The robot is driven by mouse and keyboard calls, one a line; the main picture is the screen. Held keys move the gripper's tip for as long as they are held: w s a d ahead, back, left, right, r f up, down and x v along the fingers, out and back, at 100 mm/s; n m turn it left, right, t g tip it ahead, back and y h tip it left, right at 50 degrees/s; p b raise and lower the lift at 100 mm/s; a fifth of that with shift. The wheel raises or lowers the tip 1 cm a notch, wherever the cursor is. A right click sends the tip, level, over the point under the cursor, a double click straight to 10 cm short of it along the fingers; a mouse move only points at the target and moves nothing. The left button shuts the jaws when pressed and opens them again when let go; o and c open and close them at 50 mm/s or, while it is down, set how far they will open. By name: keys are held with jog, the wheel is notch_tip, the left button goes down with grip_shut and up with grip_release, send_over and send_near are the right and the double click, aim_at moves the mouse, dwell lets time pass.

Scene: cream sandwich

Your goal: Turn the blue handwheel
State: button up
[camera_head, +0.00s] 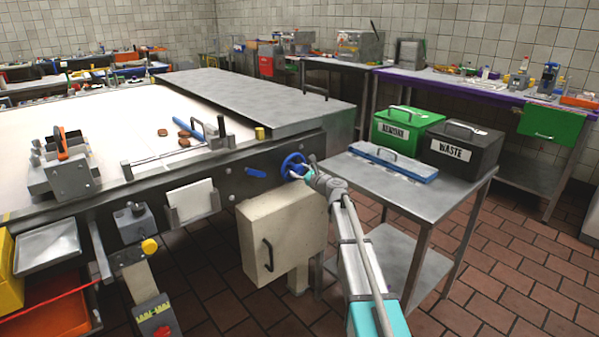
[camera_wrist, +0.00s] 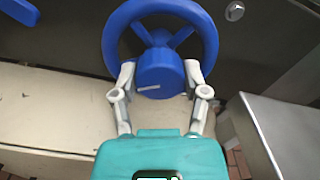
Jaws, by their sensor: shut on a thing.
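The blue handwheel (camera_head: 291,163) is mounted on the dark side panel of the conveyor machine, near its right end. In the wrist view the blue handwheel (camera_wrist: 208,40) fills the upper middle, with its rim, spokes and round hub showing. A pale line marks the hub. My gripper (camera_head: 303,173) reaches the wheel from the front right. In the wrist view my gripper (camera_wrist: 160,78) has one finger on each side of the hub, shut on it. The lower part of the rim is hidden or not visible.
A blue lever (camera_head: 255,172) sits left of the wheel. A cream cabinet (camera_head: 285,235) is below it.

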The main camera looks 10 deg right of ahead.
jog(key=o, duration=1.1)
jog(key=shift+o, duration=0.2)
jog(key=shift+s+d, duration=0.1)
jog(key=v, duration=1.1)
jog(key=shift+s+d, duration=0.2)
jog(key=shift+s, duration=0.1)
